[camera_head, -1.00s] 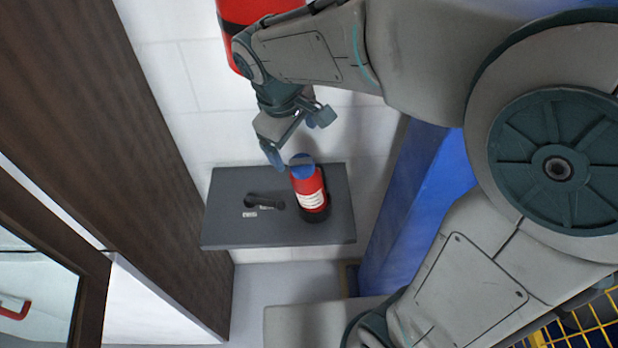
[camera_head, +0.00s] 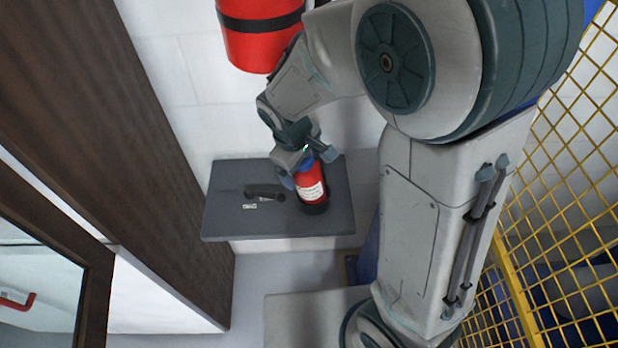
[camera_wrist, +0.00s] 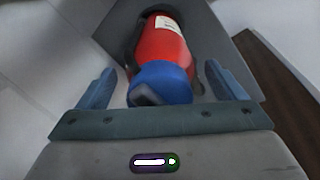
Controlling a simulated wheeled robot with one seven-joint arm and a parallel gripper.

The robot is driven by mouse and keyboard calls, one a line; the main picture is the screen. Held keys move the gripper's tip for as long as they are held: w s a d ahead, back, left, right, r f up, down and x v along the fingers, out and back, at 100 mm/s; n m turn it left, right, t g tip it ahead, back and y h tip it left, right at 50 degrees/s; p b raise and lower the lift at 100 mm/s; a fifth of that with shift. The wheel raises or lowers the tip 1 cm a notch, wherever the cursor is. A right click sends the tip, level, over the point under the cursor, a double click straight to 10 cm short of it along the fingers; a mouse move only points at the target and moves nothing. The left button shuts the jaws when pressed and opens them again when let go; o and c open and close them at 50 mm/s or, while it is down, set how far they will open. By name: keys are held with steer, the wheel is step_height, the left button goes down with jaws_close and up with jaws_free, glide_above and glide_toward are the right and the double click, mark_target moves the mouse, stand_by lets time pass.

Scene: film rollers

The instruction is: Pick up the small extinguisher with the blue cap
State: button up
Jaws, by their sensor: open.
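The small red extinguisher (camera_head: 309,184) with a white label and a dark base stands on the grey shelf (camera_head: 225,222), right of its middle. Its blue cap (camera_wrist: 161,85) shows in the wrist view, with the red body (camera_wrist: 163,47) behind it. My gripper (camera_head: 307,170) is open at the top of the extinguisher. In the wrist view my gripper (camera_wrist: 160,88) has one finger on each side of the blue cap, with a gap visible on both sides. In the head view the cap is mostly hidden by my gripper.
A black handle-like object (camera_head: 265,190) lies on the shelf left of the extinguisher. A larger red cylinder (camera_head: 255,45) hangs on the white wall above. A brown wooden panel (camera_head: 130,150) is at left, a yellow mesh fence (camera_head: 507,265) at right.

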steer(key=c, duration=1.7)
steer(key=shift+r, duration=0.1)
jaws_close()
steer(key=shift+w+r, duration=0.1)
